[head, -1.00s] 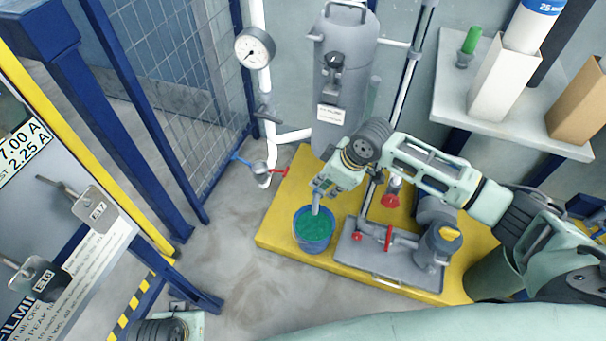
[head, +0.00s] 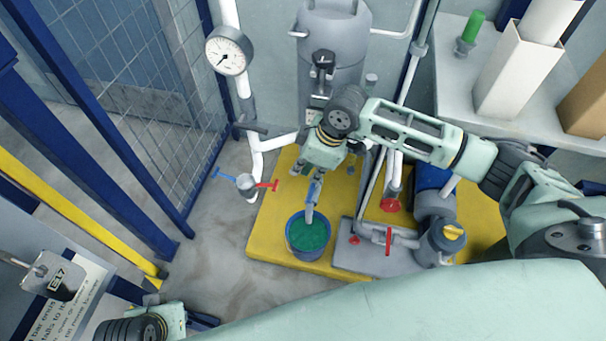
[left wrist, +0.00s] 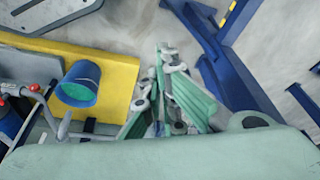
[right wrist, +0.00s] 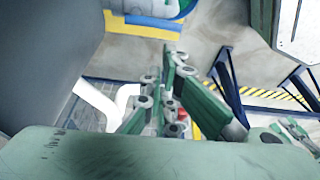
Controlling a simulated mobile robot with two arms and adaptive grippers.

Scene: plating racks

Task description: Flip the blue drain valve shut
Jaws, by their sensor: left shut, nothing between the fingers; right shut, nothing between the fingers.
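The blue drain valve lever (head: 222,174) sticks out up and to the left from a small grey valve body (head: 246,183) on the white pipe, left of the yellow platform. A red lever (head: 268,186) sticks out on the valve's other side. My right gripper (head: 309,177) is shut and empty, right of the valve and above the bucket in the picture, apart from both levers. It also shows shut in the right wrist view (right wrist: 170,52). My left gripper shows shut and empty in the left wrist view (left wrist: 162,50); its fingers are hard to make out in the head view.
A blue bucket (head: 292,240) of green liquid stands on the yellow platform (head: 265,215), beside a pump with red handles. A gauge (head: 229,51) and grey tank (head: 335,35) stand behind. Blue posts and mesh (head: 165,95) bound the left. Bare floor lies left of the platform.

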